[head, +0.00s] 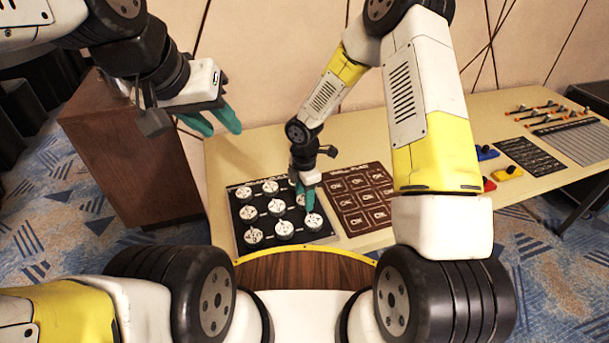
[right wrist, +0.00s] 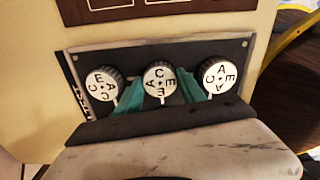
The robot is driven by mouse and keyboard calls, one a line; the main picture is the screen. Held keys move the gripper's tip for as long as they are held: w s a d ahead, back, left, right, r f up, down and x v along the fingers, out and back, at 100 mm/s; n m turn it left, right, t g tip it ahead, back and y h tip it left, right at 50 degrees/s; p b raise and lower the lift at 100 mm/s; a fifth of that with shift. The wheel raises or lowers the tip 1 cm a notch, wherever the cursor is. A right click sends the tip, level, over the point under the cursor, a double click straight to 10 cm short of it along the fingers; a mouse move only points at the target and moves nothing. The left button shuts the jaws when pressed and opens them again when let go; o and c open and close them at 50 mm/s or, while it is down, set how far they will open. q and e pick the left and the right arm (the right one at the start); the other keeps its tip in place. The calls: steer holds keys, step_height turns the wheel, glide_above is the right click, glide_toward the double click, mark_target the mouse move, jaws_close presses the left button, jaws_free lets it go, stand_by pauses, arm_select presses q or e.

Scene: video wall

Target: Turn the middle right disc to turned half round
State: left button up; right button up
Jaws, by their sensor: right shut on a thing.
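The disc panel (head: 235,222) is a dark board with rows of white-faced, dark-rimmed discs on the table. The middle right disc (right wrist: 160,80) is the centre one of three in the right wrist view. Its letters stand with A at left, C at top and E at right. My right gripper (head: 303,194) is down at the panel's right column, its teal fingers on either side of this disc and shut on it. In the head view the gripper largely hides the disc. My left gripper (head: 214,124) is open and empty, above and left of the panel.
A brown board of square tiles (head: 358,199) lies right of the panel. Yellow and blue blocks (head: 507,172), a dark lettered board (head: 530,157) and a grey slatted board (head: 578,142) lie farther right. A brown cabinet (head: 130,160) stands left of the table.

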stand_by(0.4)
steer(key=o, duration=1.4)
steer(key=shift+r, duration=3.95)
